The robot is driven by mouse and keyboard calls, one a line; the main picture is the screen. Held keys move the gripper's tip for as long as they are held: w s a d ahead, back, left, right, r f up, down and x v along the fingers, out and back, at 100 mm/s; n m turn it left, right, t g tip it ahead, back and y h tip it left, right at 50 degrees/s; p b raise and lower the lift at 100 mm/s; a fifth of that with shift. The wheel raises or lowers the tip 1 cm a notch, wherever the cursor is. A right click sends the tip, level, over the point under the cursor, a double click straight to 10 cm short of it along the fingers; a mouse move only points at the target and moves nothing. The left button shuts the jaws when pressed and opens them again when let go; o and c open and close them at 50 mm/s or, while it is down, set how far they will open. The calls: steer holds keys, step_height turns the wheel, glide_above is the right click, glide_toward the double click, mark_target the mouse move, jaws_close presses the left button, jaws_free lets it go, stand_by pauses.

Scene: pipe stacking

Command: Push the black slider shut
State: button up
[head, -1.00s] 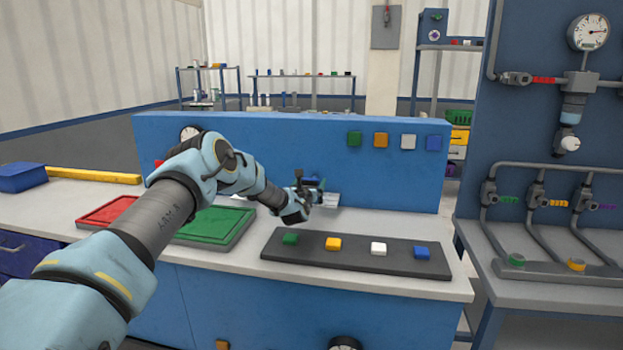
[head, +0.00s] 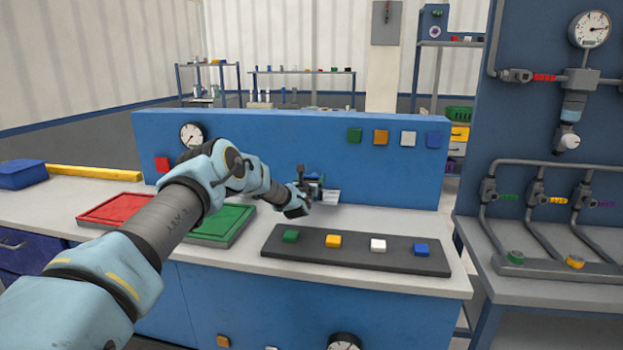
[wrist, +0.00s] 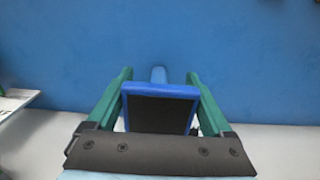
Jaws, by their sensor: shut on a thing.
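My gripper (wrist: 158,100) has two green fingers in the wrist view, shut on a blue-rimmed piece with a black face (wrist: 160,112). A short blue rod (wrist: 158,74) shows just beyond that piece, towards the blue panel (wrist: 240,60). In the head view my gripper (head: 316,184) is small and close in front of the blue panel, above the back of the bench. I cannot clearly make out a separate black slider, nor tell whether the held piece is part of it. My wrist hides part of the spot.
A dark strip (head: 300,259) with green, yellow, white and blue blocks lies in front of my gripper. Red (head: 105,209) and green (head: 217,236) trays lie to the left. A gauge (head: 192,134) and coloured squares are on the panel. A pipe stand (head: 560,220) is right.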

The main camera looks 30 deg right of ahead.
mark_target(316, 169)
jaws_close()
stand_by(0.3)
steer(key=w+d+b, duration=0.1)
steer(key=b, duration=0.3)
steer(key=shift+w+f, duration=0.1)
steer(key=shift+f, duration=0.3)
steer(key=b+x, duration=0.1)
steer(key=b, duration=0.2)
steer(key=shift+w+d+b, duration=0.2)
steer(key=shift+b, duration=0.2)
steer(key=shift+w+d+r+b, duration=0.3)
steer(key=shift+w+d+b, duration=0.05)
steer(key=shift+b, duration=0.45)
steer(key=shift+r, duration=0.1)
